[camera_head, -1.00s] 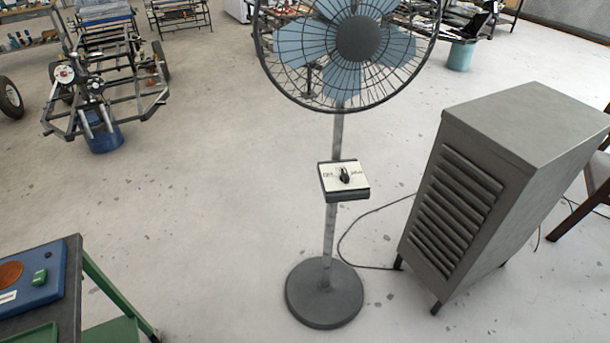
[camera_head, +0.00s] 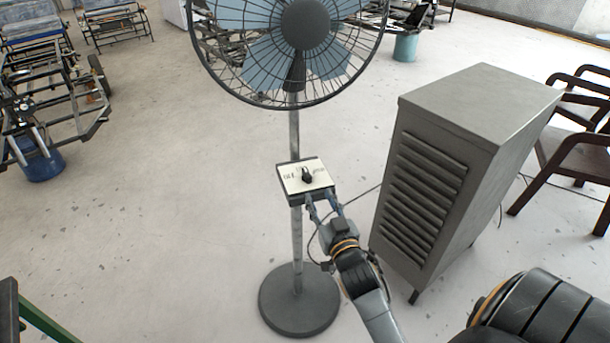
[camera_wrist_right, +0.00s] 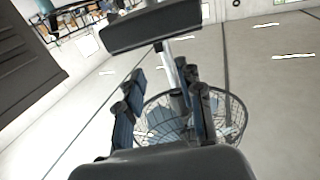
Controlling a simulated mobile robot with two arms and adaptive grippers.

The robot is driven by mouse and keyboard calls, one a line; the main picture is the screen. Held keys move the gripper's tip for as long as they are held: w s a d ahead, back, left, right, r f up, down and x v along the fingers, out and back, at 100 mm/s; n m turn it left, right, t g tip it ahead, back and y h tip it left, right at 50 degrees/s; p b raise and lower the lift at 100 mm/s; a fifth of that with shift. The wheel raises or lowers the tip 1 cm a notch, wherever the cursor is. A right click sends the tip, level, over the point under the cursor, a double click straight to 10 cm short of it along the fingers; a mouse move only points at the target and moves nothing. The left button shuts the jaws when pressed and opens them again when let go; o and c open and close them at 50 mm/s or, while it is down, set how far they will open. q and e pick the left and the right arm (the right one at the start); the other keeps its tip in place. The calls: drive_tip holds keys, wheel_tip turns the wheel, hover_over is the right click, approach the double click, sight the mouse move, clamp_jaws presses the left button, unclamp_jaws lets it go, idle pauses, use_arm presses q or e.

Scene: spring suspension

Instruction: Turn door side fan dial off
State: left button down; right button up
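The standing fan (camera_head: 296,130) has a control box (camera_head: 291,184) with a pale top face, mounted on its pole. A small black dial (camera_head: 306,175) sits in the middle of that face; its markings are too small to read. My right gripper (camera_head: 324,203) is at the near lower edge of the box, its two fingers spread and empty, apart from the dial. In the right wrist view the fingers (camera_wrist_right: 160,94) are also open. The dark box (camera_wrist_right: 150,28) and the fan's cage (camera_wrist_right: 232,118) show beyond them; the dial is hidden there. My left gripper is not in view.
A grey louvered cabinet (camera_head: 465,150) stands close to the right of the fan, with wooden chairs (camera_head: 570,150) behind it. A cable runs on the floor between fan and cabinet. The floor left of the fan is clear. A metal frame (camera_head: 50,120) stands far left.

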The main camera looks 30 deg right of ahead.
sight(309, 178)
drive_tip(key=x, duration=0.9)
drive_tip(key=shift+w+f+p, duration=0.1)
drive_tip(key=shift+w+p, duration=0.2)
drive_tip(key=shift+p, duration=0.1)
clamp_jaws()
